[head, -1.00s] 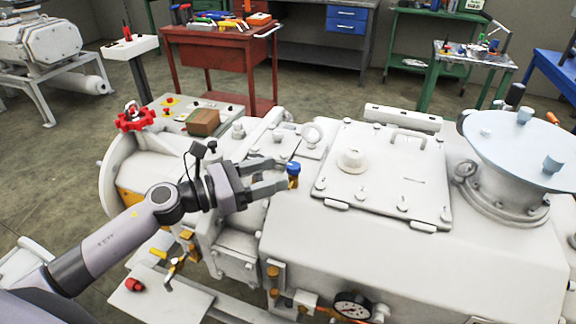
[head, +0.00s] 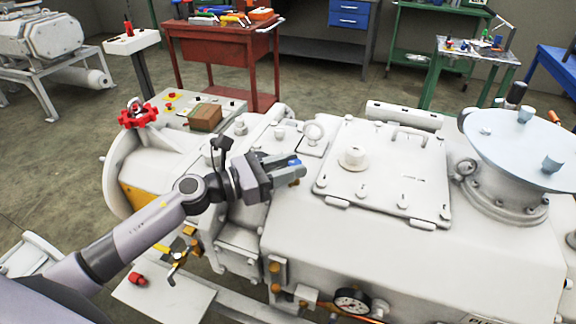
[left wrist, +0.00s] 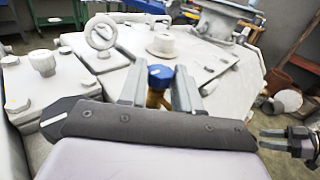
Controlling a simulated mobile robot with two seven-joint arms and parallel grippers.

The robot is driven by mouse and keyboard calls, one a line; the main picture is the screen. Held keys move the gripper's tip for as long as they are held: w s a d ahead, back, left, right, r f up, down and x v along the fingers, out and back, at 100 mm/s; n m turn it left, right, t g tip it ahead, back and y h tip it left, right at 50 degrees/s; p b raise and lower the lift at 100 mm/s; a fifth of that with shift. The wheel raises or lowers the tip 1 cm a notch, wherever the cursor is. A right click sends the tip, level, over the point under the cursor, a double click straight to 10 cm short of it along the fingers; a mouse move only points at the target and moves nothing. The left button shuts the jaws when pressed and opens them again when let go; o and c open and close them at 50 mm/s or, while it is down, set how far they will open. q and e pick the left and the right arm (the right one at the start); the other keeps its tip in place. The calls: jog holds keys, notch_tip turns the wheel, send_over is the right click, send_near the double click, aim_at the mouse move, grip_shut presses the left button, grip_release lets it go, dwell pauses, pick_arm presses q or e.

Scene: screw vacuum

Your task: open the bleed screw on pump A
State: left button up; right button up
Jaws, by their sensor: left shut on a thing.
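The bleed screw (left wrist: 160,74) has a blue cap on a brass body. In the left wrist view it stands between the fingers of my left gripper (left wrist: 160,88), which is shut on it. In the head view only a bit of its blue cap (head: 294,162) shows, because the fingers of my left gripper (head: 290,171) cover the rest. The screw sits on the top of the large white pump (head: 330,245), left of the bolted cover plate (head: 385,178). I cannot read a label that names the pump. My right gripper is not clearly seen in the head view.
A lifting eye (head: 314,132) stands just behind the screw. A red handwheel (head: 137,115) and a brown box (head: 205,118) are at the left. A round light-blue flange (head: 520,145) is at the right. A gauge (head: 352,301) is low on the front side.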

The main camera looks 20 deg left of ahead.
pick_arm(q)
jog(key=shift+s+d+r+n+t+y+p, duration=0.1)
jog(key=shift+d+r+n+t+y+p, duration=0.05)
jog(key=shift+n+t+y+p, duration=0.95)
jog(key=shift+s+d+r+n+t+y+p, duration=0.1)
jog(key=shift+n+t+y+p, duration=0.4)
jog(key=shift+y+p, duration=0.7)
jog(key=shift+d+f+n+t+y+p, duration=0.1)
jog(key=shift+n+t+y+p, duration=0.5)
jog(key=shift+n+y+p, duration=0.25)
jog(key=shift+d+n+t+y+p, duration=0.15)
jog(key=shift+n+t+y+p, duration=0.25)
jog(key=shift+n+y, duration=0.45)
jog(key=n+y, duration=0.1)
jog(key=y, duration=0.1)
jog(key=n+y, duration=0.2)
jog(key=y, duration=0.1)
jog(key=n+y, duration=0.1)
jog(key=y, duration=0.1)
jog(key=shift+d+f, duration=0.2)
jog(key=shift+d, duration=0.15)
jog(key=n+y, duration=0.2)
jog(key=y, duration=0.2)
jog(key=shift+d+n, duration=0.15)
jog(key=shift+n, duration=0.25)
jog(key=shift+n+g+y+b, duration=0.45)
jog(key=shift+n+g+y, duration=0.6)
jog(key=shift+y, duration=0.65)
jog(key=shift+n+y, duration=0.25)
jog(key=shift+y, duration=0.05)
